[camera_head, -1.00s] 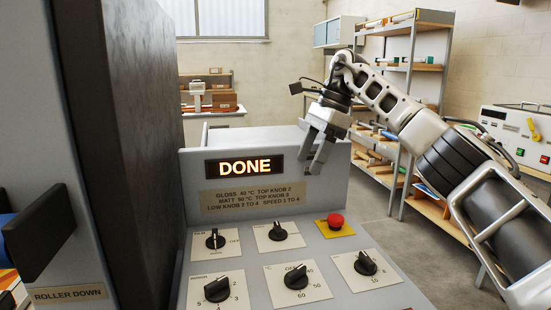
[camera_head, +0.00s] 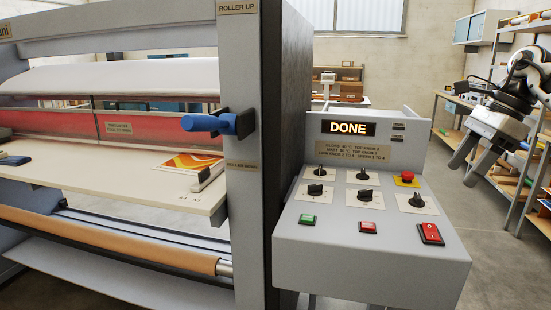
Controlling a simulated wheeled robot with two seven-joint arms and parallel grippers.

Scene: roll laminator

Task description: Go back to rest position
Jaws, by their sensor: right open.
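My right gripper (camera_head: 468,172) is at the right of the head view, with its two fingers pointing down and apart. It is open and empty, to the right of the control panel (camera_head: 370,262) and not touching it. The panel's display (camera_head: 348,128) reads DONE. Several black knobs, a red emergency button (camera_head: 407,176), a green button (camera_head: 307,219) and red switches (camera_head: 431,233) sit on the panel. The roll laminator (camera_head: 240,60) fills the left, with a blue-handled lever (camera_head: 222,124) on its side post. My left gripper is not in view.
A feed table (camera_head: 110,185) with an orange printed sheet (camera_head: 190,162) lies at the laminator's front. A brown roll (camera_head: 100,240) runs below it. Shelving (camera_head: 490,40) stands behind my right arm. Grey floor shows between the panel and the shelves.

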